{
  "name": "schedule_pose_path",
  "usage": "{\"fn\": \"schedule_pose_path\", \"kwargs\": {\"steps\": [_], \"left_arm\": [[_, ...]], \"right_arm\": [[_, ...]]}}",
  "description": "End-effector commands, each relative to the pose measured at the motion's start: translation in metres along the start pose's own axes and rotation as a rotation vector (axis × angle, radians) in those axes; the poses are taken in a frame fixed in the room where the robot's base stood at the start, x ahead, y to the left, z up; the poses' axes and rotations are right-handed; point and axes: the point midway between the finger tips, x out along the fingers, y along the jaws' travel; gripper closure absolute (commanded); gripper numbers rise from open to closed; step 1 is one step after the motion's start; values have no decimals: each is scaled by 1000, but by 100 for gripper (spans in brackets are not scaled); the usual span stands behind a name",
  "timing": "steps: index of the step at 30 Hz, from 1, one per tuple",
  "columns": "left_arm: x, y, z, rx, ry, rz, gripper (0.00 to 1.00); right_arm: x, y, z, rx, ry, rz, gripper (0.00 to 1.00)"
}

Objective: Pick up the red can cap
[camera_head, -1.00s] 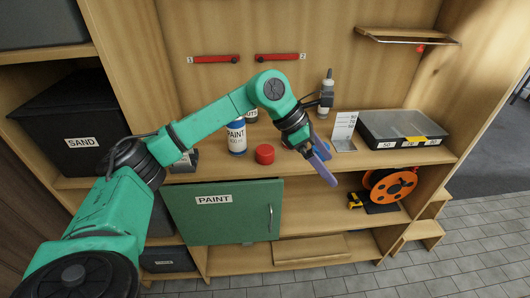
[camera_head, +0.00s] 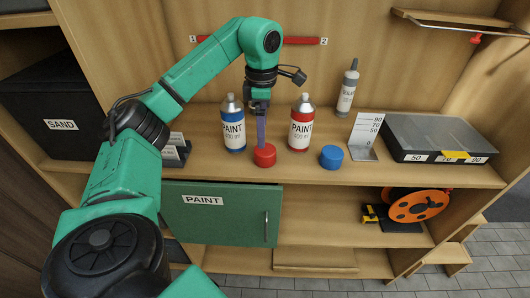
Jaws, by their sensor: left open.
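The red can cap (camera_head: 264,156) sits on the wooden bench top between two paint cans. My left gripper (camera_head: 261,138) points down directly above it, with its blue-purple fingers reaching the cap's top. It is open; whether the fingers touch the cap or straddle it, I cannot tell. A blue-labelled paint can (camera_head: 232,126) stands to the left of the cap. A red-labelled paint can (camera_head: 301,124) stands to the right. A blue cap (camera_head: 331,157) lies further right. My right gripper is not in view.
A stepped metal gauge (camera_head: 363,136), a grey case (camera_head: 436,138) and a grey bottle (camera_head: 347,88) stand to the right. A black SAND box (camera_head: 58,105) is at the left. The green PAINT door (camera_head: 222,214) hangs below the bench edge.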

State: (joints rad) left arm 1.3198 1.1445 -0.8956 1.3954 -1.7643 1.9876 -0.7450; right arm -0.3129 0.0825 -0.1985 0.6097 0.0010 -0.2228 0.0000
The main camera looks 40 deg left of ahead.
Motion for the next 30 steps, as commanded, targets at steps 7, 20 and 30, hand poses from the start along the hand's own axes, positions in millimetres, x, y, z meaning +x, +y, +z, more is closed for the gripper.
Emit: {"fn": "schedule_pose_path", "kwargs": {"steps": [7, 20, 30], "left_arm": [[33, -2, 0, 2, 5, -3, 0], [68, -2, 1, 1, 0, 1, 12], [68, -2, 1, 1, 0, 1, 72]], "right_arm": [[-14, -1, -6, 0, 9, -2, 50], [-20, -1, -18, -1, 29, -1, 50], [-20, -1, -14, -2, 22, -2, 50]]}}
